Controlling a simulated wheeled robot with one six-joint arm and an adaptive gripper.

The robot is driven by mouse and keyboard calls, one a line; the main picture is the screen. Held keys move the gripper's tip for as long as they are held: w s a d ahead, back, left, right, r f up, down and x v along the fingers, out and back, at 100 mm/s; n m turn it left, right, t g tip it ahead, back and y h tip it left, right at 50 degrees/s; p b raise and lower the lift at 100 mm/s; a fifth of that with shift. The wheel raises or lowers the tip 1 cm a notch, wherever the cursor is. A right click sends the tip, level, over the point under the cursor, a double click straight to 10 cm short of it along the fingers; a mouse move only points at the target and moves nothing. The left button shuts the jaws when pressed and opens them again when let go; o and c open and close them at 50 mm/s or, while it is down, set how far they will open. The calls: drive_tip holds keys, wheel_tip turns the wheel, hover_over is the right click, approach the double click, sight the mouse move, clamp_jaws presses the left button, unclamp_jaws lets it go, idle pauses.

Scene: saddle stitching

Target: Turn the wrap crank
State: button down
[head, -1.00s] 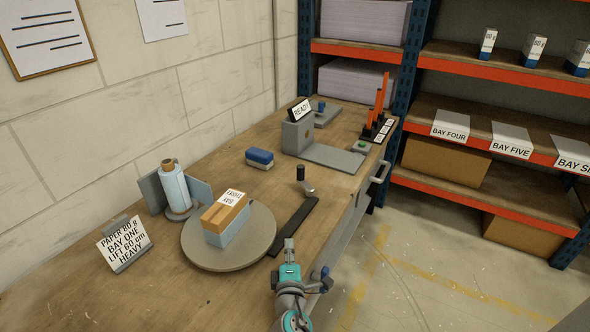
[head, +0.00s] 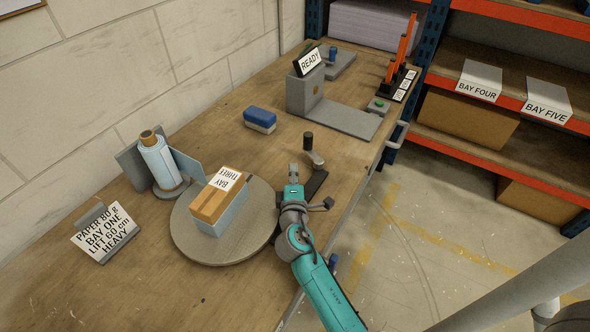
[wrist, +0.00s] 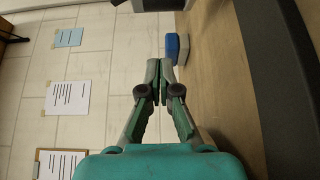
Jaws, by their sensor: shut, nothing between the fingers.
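The crank stands on the bench near its front edge, with an upright black knob (head: 308,141) on a short grey arm (head: 316,160). It sits at the far end of a dark bar (head: 316,185). Left of the bar is a round grey turntable (head: 240,247) bearing a tan-and-pale-blue pack (head: 219,206) labelled BAY THREE. My gripper (head: 294,168) shows just left of and nearer than the knob, apart from it in the picture. In the wrist view my gripper (wrist: 160,72) is shut and empty. My arm hides part of the bar.
A wrap roll (head: 160,160) with grey plates stands left of the turntable, beside a paper sign (head: 106,232). Bare bench shows between block and turntable.

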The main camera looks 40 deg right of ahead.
sight(307, 143)
drive_tip(key=x, duration=0.6)
drive_tip(key=shift+w+d, duration=0.25)
drive_tip(key=shift+w, duration=0.05)
drive_tip(key=shift+w+d, duration=0.15)
drive_tip(key=shift+d, duration=1)
drive_tip(key=shift+w+d, duration=0.15)
drive_tip(key=shift+d, duration=0.7)
drive_tip(key=shift+w+d, duration=0.2)
drive_tip(key=shift+d, duration=0.15)
drive_tip(key=shift+w+d, duration=0.15)
drive_tip(key=shift+d, duration=0.4)
drive_tip(key=shift+w+d, duration=0.15)
drive_tip(key=shift+d, duration=0.35)
